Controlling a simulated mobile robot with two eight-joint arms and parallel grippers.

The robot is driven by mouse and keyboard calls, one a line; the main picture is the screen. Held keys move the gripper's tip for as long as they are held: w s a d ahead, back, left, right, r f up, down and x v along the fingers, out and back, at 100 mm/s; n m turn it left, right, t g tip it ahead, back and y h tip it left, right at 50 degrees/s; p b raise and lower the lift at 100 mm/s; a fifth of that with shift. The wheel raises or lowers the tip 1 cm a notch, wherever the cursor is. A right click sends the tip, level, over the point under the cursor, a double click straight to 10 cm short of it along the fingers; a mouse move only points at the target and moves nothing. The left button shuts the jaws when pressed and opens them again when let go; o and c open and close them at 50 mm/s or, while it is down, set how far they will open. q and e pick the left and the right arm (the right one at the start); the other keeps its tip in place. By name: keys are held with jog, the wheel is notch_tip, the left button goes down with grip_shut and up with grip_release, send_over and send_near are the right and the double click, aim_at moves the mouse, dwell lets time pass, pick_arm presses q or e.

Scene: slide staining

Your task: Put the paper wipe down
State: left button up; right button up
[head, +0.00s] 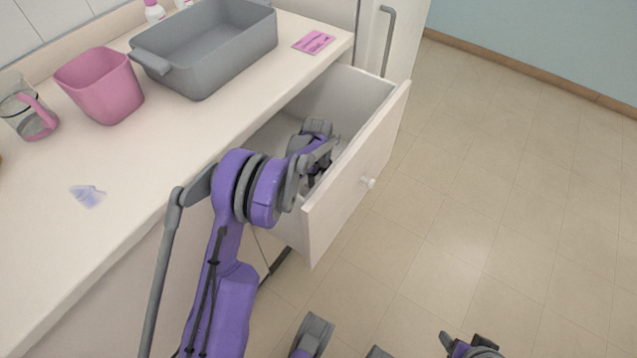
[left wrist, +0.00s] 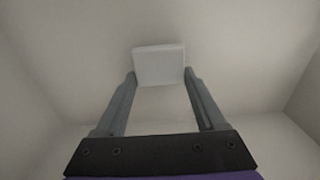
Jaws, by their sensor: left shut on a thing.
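The paper wipe (left wrist: 159,66) shows in the left wrist view as a small white block between my fingertips. My left gripper (left wrist: 159,80) is shut on it, with one finger at each side. In the head view my left arm reaches over into the open drawer (head: 376,133), and the left gripper (head: 318,168) is inside, partly hidden by the arm and the drawer front. The wipe cannot be made out in the head view. Pale drawer walls surround the gripper in the wrist view; whether the wipe touches the bottom cannot be told. Grey and dark parts of mine show at the bottom edge; the right gripper's state is unclear.
On the counter (head: 130,250) stand a grey tub (head: 190,70), a pink bin (head: 103,88) and a glass jug (head: 22,112) with a pink handle. A pink packet (head: 314,42) lies near the edge. A bluish smear (head: 87,195) marks the counter. The floor at right is clear.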

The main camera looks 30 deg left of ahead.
pick_arm(q)
jog(key=shift+f, duration=0.6)
jog(key=shift+s+d+f+b, duration=0.1)
jog(key=shift+f+b, duration=0.35)
jog(key=o, duration=1.4)
jog(key=shift+r+p, duration=1.6)
jog(key=shift+r, duration=4.9)
